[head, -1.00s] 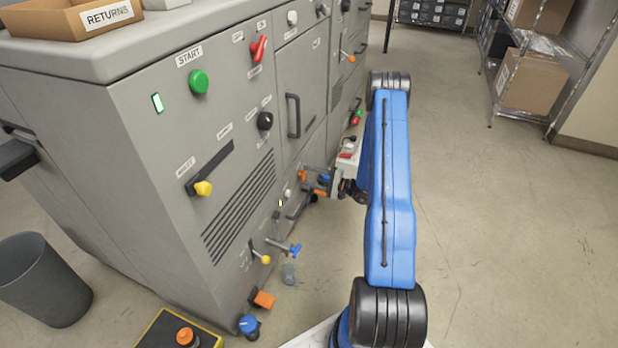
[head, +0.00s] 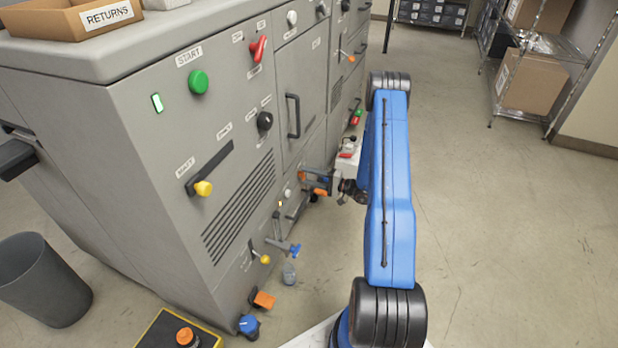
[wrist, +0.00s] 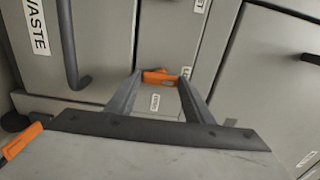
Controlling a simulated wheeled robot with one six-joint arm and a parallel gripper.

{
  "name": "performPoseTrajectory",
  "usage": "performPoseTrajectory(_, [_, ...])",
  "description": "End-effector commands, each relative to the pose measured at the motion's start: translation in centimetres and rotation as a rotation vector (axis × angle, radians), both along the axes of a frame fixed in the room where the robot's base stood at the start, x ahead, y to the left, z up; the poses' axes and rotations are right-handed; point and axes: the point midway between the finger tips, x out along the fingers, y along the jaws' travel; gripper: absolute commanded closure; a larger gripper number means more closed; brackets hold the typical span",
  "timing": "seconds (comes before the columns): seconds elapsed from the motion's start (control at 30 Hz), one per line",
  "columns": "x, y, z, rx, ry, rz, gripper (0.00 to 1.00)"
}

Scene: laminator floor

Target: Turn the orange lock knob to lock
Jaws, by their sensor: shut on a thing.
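The orange lock knob (wrist: 160,77) sits on the grey machine front, straight ahead in the wrist view. It lies crosswise between the fingertips of my gripper (wrist: 157,80), which is shut on it. A small white label (wrist: 155,102) is just below the knob and another (wrist: 186,72) is to its right; their words are too small to read surely. In the head view my gripper (head: 316,181) is low against the machine front, and its fingers partly hide the knob there.
A drawer with a dark handle (wrist: 72,50) and a WASTE label (wrist: 35,25) is left of the knob. A blue-handled valve (head: 293,249) and a yellow-tipped lever (head: 264,258) stick out lower on the machine (head: 150,190).

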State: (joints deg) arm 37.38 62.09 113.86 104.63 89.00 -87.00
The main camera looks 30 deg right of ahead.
Motion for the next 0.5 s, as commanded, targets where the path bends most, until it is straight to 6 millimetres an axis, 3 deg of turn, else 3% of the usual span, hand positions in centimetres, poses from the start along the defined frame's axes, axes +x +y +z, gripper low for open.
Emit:
performPoseTrajectory(0.2, [-0.1,0.0,-0.15,0.0,0.003,0.0,0.75])
performPoseTrajectory(0.23, [-0.1,0.0,-0.15,0.0,0.003,0.0,0.48])
performPoseTrajectory(0.3, [-0.1,0.01,-0.13,0.0,0.003,0.0,0.34])
performPoseTrajectory(0.5, [-0.03,0.0,-0.07,0.0,0.001,0.0,0.34])
